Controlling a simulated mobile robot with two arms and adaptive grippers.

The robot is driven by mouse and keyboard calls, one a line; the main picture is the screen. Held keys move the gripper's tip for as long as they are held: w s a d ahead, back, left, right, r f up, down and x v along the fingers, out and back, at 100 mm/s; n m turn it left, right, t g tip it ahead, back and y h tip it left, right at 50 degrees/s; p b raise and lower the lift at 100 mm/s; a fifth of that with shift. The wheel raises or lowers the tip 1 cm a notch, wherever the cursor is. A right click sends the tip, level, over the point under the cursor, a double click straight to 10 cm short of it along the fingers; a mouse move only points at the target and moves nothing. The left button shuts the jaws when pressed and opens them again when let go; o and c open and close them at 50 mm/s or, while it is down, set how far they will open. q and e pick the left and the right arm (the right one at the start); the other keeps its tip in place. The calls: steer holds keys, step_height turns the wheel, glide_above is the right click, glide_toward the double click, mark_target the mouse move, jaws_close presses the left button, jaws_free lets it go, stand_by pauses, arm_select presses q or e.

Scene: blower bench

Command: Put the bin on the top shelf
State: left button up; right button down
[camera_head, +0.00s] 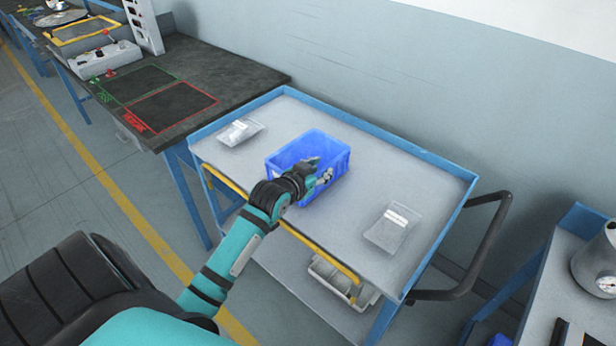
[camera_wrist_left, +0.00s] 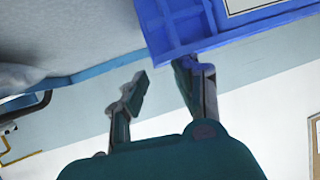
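The blue bin (camera_head: 338,155) appears to stand upright on the grey upper deck of the blue-framed cart (camera_head: 345,221). It also shows at the top of the left wrist view (camera_wrist_left: 185,28), with a ribbed wall and a white label. My left gripper (camera_head: 318,171) is at the bin's near side, over its opening in the head view. In the left wrist view its fingers (camera_wrist_left: 160,82) are apart. One fingertip overlaps the bin's rim; the other is clear of it. Whether they touch the bin I cannot tell. My right gripper is in neither view.
Clear trays lie left (camera_head: 240,131) and right (camera_head: 392,228) of the bin on the deck. A pale container (camera_head: 335,278) sits on the cart's lower shelf. A dark workbench (camera_head: 235,80) adjoins at left. A black handle (camera_head: 490,245) sticks out at right.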

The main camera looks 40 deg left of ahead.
arm_select(q)
steer(key=v, duration=0.7)
steer(key=shift+s+r, duration=0.15)
steer(key=shift+s, duration=0.15)
